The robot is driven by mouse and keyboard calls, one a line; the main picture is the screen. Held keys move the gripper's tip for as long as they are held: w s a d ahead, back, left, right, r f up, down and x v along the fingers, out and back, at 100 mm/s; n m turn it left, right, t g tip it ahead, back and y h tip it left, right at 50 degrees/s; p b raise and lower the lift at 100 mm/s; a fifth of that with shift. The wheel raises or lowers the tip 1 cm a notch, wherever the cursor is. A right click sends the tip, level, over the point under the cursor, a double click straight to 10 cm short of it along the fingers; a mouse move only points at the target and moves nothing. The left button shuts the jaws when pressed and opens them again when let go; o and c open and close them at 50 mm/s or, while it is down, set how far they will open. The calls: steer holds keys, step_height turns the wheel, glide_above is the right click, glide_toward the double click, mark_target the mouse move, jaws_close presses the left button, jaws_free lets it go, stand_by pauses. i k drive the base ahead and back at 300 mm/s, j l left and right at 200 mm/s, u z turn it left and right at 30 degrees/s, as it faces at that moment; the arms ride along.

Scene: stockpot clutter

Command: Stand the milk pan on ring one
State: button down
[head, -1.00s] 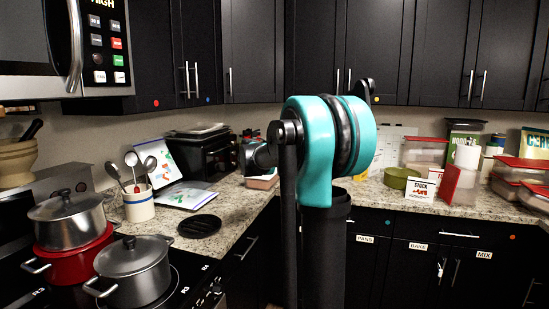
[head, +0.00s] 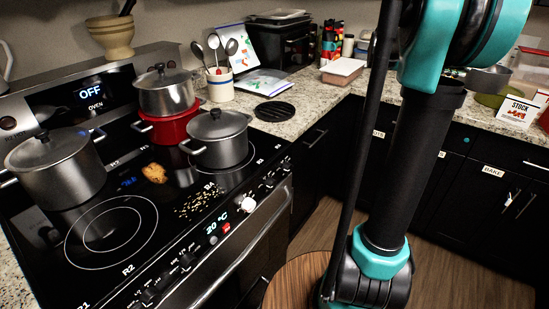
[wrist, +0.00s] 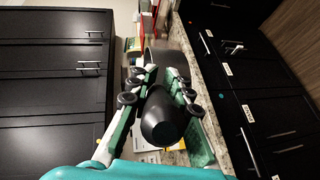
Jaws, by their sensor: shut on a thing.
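The milk pan (wrist: 168,62) is a grey metal pan with a thick dark handle (wrist: 162,120). My gripper (wrist: 158,88) is shut on it in the wrist view, its fingers either side of the handle. In the head view a grey pan (head: 488,79) shows at the right edge of my arm, by the back counter; my gripper is hidden there. The hob (head: 170,225) is at the left. An R1 label (head: 82,303) is at its near corner. The bare ring (head: 110,232) has an R2 label beside it; I cannot tell which ring R1 marks.
A lidded grey pot (head: 55,170) stands on the hob's left. A second lidded pot (head: 165,92) sits on a red pot (head: 167,127), with another grey pot (head: 218,138) beside them. A brown spill (head: 155,173) and scattered grains (head: 196,205) lie on the glass. A black trivet (head: 274,111) is on the counter.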

mark_target(94, 255)
steer(key=k+j, duration=0.15)
steer(key=k, duration=0.45)
steer(key=k+j, duration=0.15)
steer(key=k, duration=0.45)
steer(key=k+u, duration=0.1)
steer(key=u, duration=0.25)
steer(key=k+u, duration=0.1)
steer(key=u, duration=0.25)
steer(key=k+j+u, duration=0.1)
steer(key=u, duration=1.45)
